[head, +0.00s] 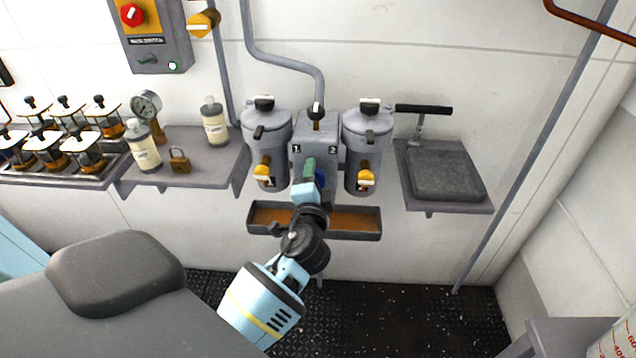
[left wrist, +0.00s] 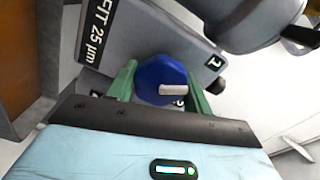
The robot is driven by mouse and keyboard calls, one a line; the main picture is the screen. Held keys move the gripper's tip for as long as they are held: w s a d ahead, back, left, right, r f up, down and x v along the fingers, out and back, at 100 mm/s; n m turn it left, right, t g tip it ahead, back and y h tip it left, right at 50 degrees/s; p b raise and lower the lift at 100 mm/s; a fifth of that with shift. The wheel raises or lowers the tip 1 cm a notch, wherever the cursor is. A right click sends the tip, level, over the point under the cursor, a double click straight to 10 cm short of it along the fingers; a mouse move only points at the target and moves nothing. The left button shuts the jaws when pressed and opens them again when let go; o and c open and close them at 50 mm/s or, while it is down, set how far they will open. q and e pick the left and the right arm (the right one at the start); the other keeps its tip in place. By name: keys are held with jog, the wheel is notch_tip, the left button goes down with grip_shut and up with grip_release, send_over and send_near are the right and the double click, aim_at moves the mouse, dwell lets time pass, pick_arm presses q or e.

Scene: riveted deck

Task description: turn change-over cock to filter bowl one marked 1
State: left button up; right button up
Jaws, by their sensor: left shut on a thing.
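The change-over cock is a round blue knob (left wrist: 155,72) with a white bar mark, seen close up in the left wrist view. It sits on the front of a grey block (head: 300,158) marked 1 on the left and 2 on the right. My left gripper (head: 312,172) is shut on the knob, with a green finger on either side of it, and hides most of it in the head view. Filter bowl one (head: 264,137) stands left of the block, and bowl two (head: 368,138) stands right. My right gripper is not in view.
Yellow-handled cocks (head: 262,172) (head: 366,179) sit on the fronts of both bowls. A drip tray (head: 345,233) is below them. A shelf (head: 200,178) with bottles and a padlock is at left, and a dark square pad (head: 446,174) with a lever is at right.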

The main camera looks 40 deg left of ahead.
pick_arm(q)
jog(key=shift+f+n+b, duration=0.1)
jog(key=shift+n+b, duration=0.45)
jog(key=shift+n, duration=1.05)
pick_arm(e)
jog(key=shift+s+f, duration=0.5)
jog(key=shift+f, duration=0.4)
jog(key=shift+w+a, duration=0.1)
pick_arm(q)
jog(key=o, duration=1)
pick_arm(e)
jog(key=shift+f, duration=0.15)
pick_arm(q)
jog(key=shift+s, duration=0.1)
jog(key=b+v, duration=0.1)
jog(key=v, duration=0.6)
jog(key=shift+s+d, duration=0.2)
jog(key=shift+s, duration=0.1)
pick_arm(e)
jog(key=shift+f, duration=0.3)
pick_arm(q)
jog(key=shift+s, duration=0.1)
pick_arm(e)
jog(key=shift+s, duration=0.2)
